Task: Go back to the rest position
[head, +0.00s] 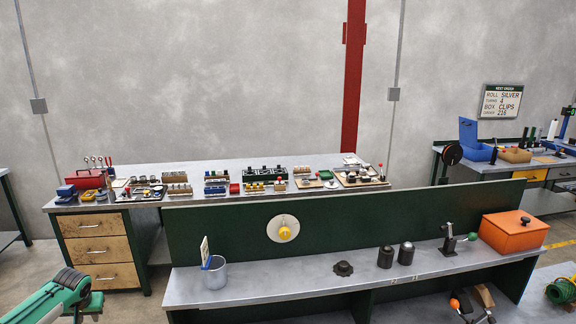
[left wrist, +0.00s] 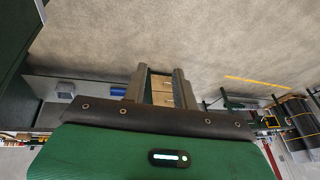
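My left arm (head: 52,300), green with a dark ribbed cuff, comes in at the lower left of the head view, in front of the benches and clear of them. In the left wrist view my left gripper (left wrist: 160,72) has its two fingers apart. Nothing is held between them; wooden drawers (left wrist: 161,92) show in the distance through the gap. My right gripper is in neither view.
The near grey bench (head: 300,285) holds a metal cup (head: 214,273), dark round parts (head: 385,257) and an orange box (head: 513,232). Its green back panel (head: 370,215) carries a yellow knob (head: 285,233). A tool-covered bench (head: 235,168) stands behind. Floor shows at the left.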

